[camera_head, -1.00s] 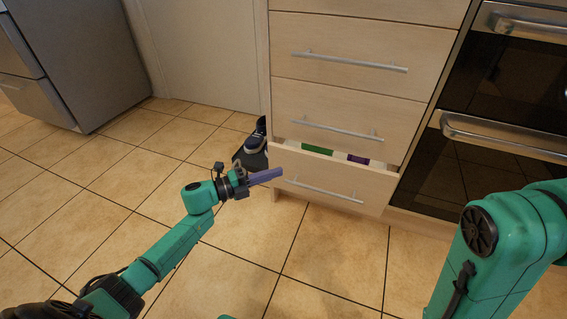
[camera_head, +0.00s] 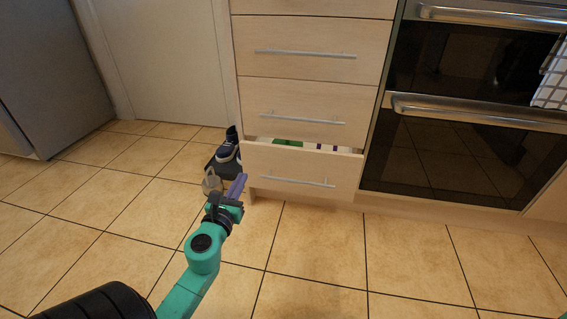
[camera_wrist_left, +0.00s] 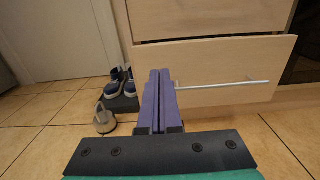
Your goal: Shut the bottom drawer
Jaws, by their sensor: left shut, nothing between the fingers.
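The bottom drawer (camera_head: 270,171) of the pale wood cabinet stands partly open, with green, white and purple items showing inside. Its bar handle (camera_head: 292,181) runs across the front; the drawer front also shows in the left wrist view (camera_wrist_left: 235,65). My left gripper (camera_head: 238,184) is shut and empty, just left of and in front of the drawer front's left end. In the left wrist view its purple fingers (camera_wrist_left: 157,95) are together and overlap the drawer front's left part. I cannot tell whether they touch it. My right gripper is not in view.
Dark shoes (camera_head: 228,152) and a small beige object (camera_head: 211,182) stand on the floor left of the drawer. The ovens (camera_head: 470,150) are on the right and a grey fridge (camera_head: 55,75) is at far left. The tiled floor in front is clear.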

